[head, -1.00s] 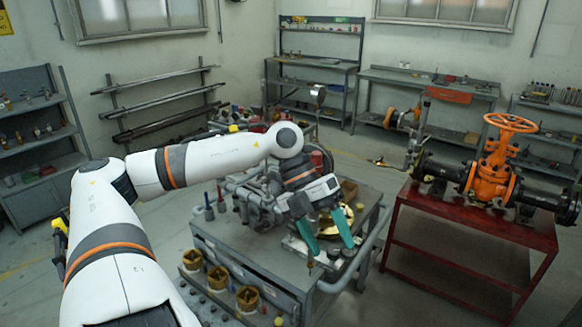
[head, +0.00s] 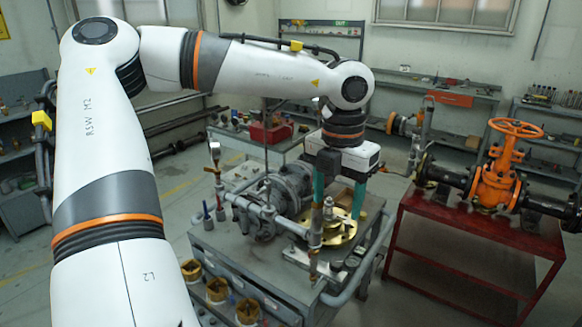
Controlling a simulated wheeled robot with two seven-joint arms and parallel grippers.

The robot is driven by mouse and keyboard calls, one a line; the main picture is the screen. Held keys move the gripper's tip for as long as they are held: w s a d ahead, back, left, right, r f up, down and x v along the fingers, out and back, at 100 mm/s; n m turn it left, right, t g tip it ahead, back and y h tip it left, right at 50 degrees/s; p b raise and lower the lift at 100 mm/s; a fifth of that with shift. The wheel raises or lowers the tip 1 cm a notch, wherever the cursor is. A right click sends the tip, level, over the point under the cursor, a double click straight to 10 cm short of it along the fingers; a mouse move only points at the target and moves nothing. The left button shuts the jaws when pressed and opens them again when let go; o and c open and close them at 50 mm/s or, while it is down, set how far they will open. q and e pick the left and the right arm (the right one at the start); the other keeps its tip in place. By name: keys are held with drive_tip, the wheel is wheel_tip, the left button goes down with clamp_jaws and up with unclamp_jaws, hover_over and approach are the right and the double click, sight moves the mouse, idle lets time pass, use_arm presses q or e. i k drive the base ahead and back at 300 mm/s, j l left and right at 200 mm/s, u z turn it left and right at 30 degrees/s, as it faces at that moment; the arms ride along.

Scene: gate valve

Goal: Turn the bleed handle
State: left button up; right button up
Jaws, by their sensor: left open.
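My left gripper (head: 338,208) points down over the grey workbench (head: 225,262), its two teal fingers spread apart with nothing clearly held between them. A slim upright metal fitting (head: 328,210) stands between or just in front of the fingers; I cannot tell which. A vertical pipe piece (head: 314,242) hangs below it at the bench's front side. My right gripper is not in view.
A grey pump-like body (head: 288,190) and a pipe with a pressure gauge (head: 215,149) stand left of the gripper. An orange gate valve (head: 495,178) sits on a red table (head: 455,222) at right. Floor shows between bench and table.

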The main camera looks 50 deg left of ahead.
sight(293, 239)
drive_tip(key=i+j, duration=0.1)
drive_tip(key=j, duration=0.25)
drive_tip(key=i+j, duration=0.15)
drive_tip(key=j, duration=0.2)
drive_tip(key=i+j, duration=0.1)
drive_tip(key=j, duration=0.25)
drive_tip(key=i+j, duration=0.1)
drive_tip(key=j, duration=0.25)
drive_tip(key=i+j, duration=0.15)
drive_tip(key=j, duration=0.2)
